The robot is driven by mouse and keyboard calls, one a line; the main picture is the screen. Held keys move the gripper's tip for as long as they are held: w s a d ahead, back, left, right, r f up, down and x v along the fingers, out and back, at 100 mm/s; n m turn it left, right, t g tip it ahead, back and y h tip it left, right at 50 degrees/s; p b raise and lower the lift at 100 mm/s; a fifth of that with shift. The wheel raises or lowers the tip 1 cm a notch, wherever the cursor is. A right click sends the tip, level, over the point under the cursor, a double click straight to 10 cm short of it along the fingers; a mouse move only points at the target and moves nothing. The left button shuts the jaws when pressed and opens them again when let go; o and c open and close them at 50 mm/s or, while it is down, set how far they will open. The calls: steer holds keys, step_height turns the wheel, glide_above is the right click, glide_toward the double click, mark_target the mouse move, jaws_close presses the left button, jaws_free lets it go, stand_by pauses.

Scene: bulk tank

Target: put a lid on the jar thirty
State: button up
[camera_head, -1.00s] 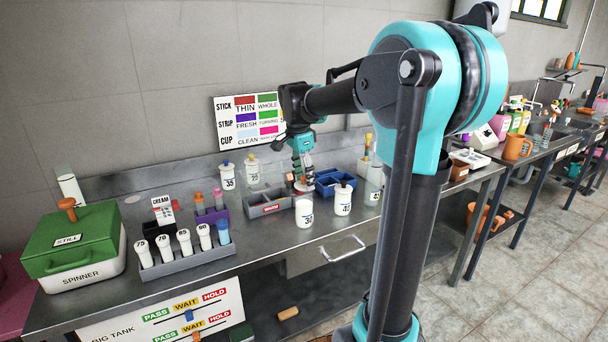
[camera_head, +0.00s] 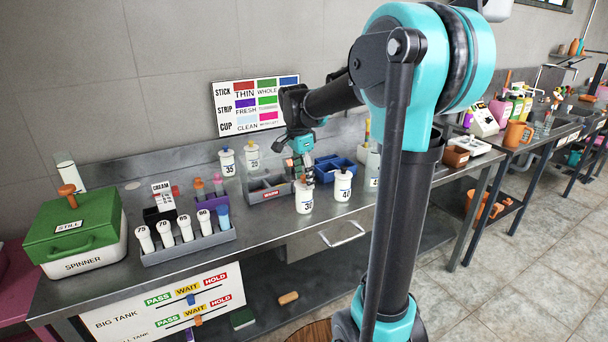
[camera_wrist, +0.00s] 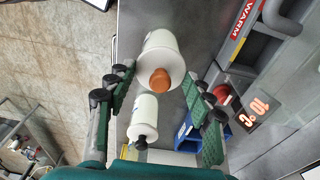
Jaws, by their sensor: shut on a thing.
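Jar thirty (camera_head: 304,204) is a white jar marked 30, standing upright near the front of the steel bench. My gripper (camera_head: 302,178) is directly above it, pointing down. In the wrist view, a white lid with an orange knob (camera_wrist: 160,80) lies between my green-padded fingers (camera_wrist: 160,88), which are shut on its rim. The lid lines up with the jar's mouth (camera_wrist: 159,42); I cannot tell whether it is fully seated. Jar 40 (camera_head: 342,187), with a dark knob, stands close to the right and also shows in the wrist view (camera_wrist: 146,115).
Jars 35 (camera_head: 228,163) and 25 (camera_head: 252,156) stand behind. A vial rack (camera_head: 190,246) and green-lidded spinner (camera_head: 75,240) stand left.

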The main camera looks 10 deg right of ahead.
stand_by(0.3)
steer(key=o, duration=1)
step_height(320, 180, up, 12)
steer(key=a, duration=0.1)
steer(key=shift+s+a, duration=0.2)
steer(key=shift+f, duration=0.1)
